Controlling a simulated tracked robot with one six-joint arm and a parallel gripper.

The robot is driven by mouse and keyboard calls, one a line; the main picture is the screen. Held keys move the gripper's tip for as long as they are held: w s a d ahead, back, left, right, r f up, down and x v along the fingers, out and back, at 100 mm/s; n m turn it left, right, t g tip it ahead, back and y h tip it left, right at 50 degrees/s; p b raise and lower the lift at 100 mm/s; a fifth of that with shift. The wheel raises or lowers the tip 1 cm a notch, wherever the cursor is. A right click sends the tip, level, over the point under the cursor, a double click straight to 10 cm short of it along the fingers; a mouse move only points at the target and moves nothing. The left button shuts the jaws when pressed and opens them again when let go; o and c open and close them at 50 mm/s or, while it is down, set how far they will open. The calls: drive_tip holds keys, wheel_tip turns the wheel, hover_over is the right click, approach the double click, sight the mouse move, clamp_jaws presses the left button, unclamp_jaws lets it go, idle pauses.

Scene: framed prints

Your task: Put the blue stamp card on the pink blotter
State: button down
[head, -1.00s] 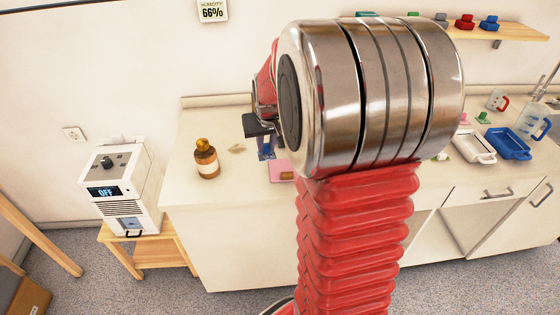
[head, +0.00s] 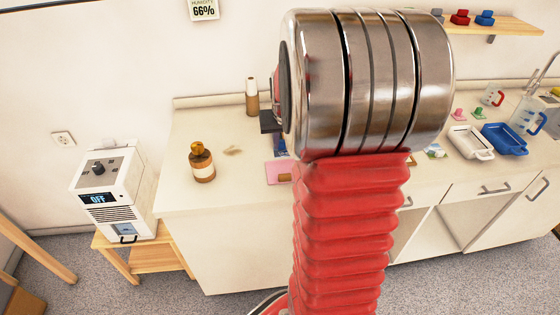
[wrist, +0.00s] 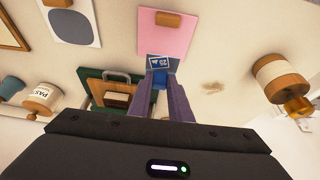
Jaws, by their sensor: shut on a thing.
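In the wrist view, my gripper (wrist: 163,92) is shut on the blue stamp card (wrist: 163,63). The fingers hold a blue part at its near side, and a white stamp design shows on its face. The pink blotter (wrist: 167,35) lies just past the card in this view, with a wooden block (wrist: 168,19) on it. I cannot tell the height of the card above the counter. In the head view, the pink blotter (head: 278,173) lies on the counter, partly hidden by my arm. My arm hides most of my gripper there.
A brown bottle (head: 202,164) stands left of the blotter. A blue tray (head: 503,140) stands at the right.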

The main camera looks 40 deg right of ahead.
sight(282, 154)
drive_tip(key=shift+f, duration=1.5)
drive_tip(key=shift+f, duration=1.85)
drive_tip(key=c, duration=1.6)
unclamp_jaws()
drive_tip(key=shift+f, duration=0.1)
drive_tip(key=shift+c, duration=0.2)
drive_tip(key=shift+r, duration=0.2)
drive_tip(key=v, duration=1.2)
